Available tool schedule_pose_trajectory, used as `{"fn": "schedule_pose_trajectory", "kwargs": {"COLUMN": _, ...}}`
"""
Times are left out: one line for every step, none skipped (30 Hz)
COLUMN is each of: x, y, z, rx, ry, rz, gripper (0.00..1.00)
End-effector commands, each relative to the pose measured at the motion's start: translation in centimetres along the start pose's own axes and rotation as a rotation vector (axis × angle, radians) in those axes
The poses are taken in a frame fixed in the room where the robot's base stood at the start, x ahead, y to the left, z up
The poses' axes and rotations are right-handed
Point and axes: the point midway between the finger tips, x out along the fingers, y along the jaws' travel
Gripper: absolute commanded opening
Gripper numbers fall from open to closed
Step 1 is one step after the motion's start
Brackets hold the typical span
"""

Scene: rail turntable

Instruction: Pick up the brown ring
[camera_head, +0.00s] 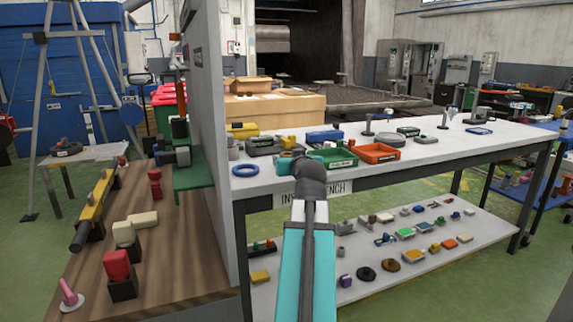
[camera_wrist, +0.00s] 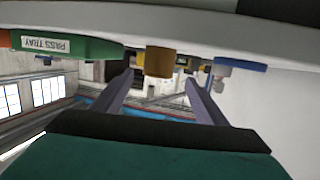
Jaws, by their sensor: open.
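A black ring (camera_head: 366,274) and an orange block (camera_head: 413,256) flank the brown ring. The bench top (camera_head: 440,146) overhangs the shelf. A grey panel (camera_head: 212,120) stands left.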

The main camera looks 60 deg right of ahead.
Motion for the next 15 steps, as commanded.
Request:
{"fn": "schedule_pose_trajectory", "kwargs": {"x": -0.1, "y": -0.03, "z": -0.43, "rx": 0.001, "ry": -0.001, "rz": -0.002, "gripper": 0.67}}
{"fn": "schedule_pose_trajectory", "kwargs": {"x": -0.06, "y": -0.04, "z": -0.44, "rx": 0.0, "ry": 0.0, "rz": -0.003, "gripper": 0.67}}
{"fn": "schedule_pose_trajectory", "kwargs": {"x": 0.01, "y": -0.05, "z": -0.46, "rx": 0.0, "ry": 0.0, "rz": -0.004, "gripper": 0.67}}
{"fn": "schedule_pose_trajectory", "kwargs": {"x": 0.07, "y": -0.06, "z": -0.46, "rx": 0.0, "ry": -0.001, "rz": -0.005, "gripper": 0.67}}
{"fn": "schedule_pose_trajectory", "kwargs": {"x": 0.14, "y": -0.06, "z": -0.46, "rx": -0.001, "ry": -0.001, "rz": -0.005, "gripper": 0.67}}
{"fn": "schedule_pose_trajectory", "kwargs": {"x": 0.22, "y": -0.08, "z": -0.46, "rx": -0.002, "ry": 0.0, "rz": -0.006, "gripper": 0.67}}
{"fn": "schedule_pose_trajectory", "kwargs": {"x": 0.28, "y": -0.08, "z": -0.48, "rx": -0.002, "ry": 0.0, "rz": -0.007, "gripper": 0.67}}
{"fn": "schedule_pose_trajectory", "kwargs": {"x": 0.33, "y": -0.1, "z": -0.51, "rx": -0.002, "ry": 0.001, "rz": -0.008, "gripper": 0.67}}
{"fn": "schedule_pose_trajectory", "kwargs": {"x": 0.39, "y": -0.11, "z": -0.54, "rx": -0.001, "ry": 0.002, "rz": -0.009, "gripper": 0.67}}
{"fn": "schedule_pose_trajectory", "kwargs": {"x": 0.44, "y": -0.12, "z": -0.56, "rx": -0.001, "ry": 0.002, "rz": -0.01, "gripper": 0.67}}
{"fn": "schedule_pose_trajectory", "kwargs": {"x": 0.49, "y": -0.13, "z": -0.57, "rx": -0.002, "ry": 0.002, "rz": -0.011, "gripper": 0.67}}
{"fn": "schedule_pose_trajectory", "kwargs": {"x": 0.57, "y": -0.14, "z": -0.55, "rx": -0.003, "ry": 0.001, "rz": -0.012, "gripper": 0.67}}
{"fn": "schedule_pose_trajectory", "kwargs": {"x": 0.63, "y": -0.14, "z": -0.55, "rx": -0.003, "ry": 0.001, "rz": -0.012, "gripper": 0.67}}
{"fn": "schedule_pose_trajectory", "kwargs": {"x": 0.69, "y": -0.14, "z": -0.55, "rx": -0.004, "ry": 0.001, "rz": -0.013, "gripper": 0.67}}
{"fn": "schedule_pose_trajectory", "kwargs": {"x": 0.75, "y": -0.15, "z": -0.57, "rx": -0.003, "ry": 0.002, "rz": -0.014, "gripper": 0.67}}
